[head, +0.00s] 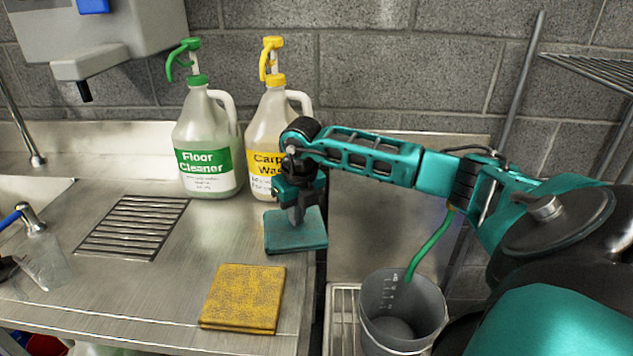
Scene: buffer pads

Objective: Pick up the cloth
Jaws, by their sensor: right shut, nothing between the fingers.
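A folded yellow cloth (243,298) lies flat on the steel counter near its front edge. A folded teal cloth (310,238) lies behind it and to the right, at the counter's right edge. My right gripper (297,220) points down at the teal cloth, with its fingertips in front of or touching the cloth's upper part. It is shut with nothing between its fingers. Whether the tips touch the cloth is hard to tell.
Floor cleaner (207,150) and carpet wash (262,130) jugs stand at the back, the latter close to my right gripper. A grey bucket (402,310) stands right of the counter. A drain grate (133,226) and a clear bottle (42,262) are at left.

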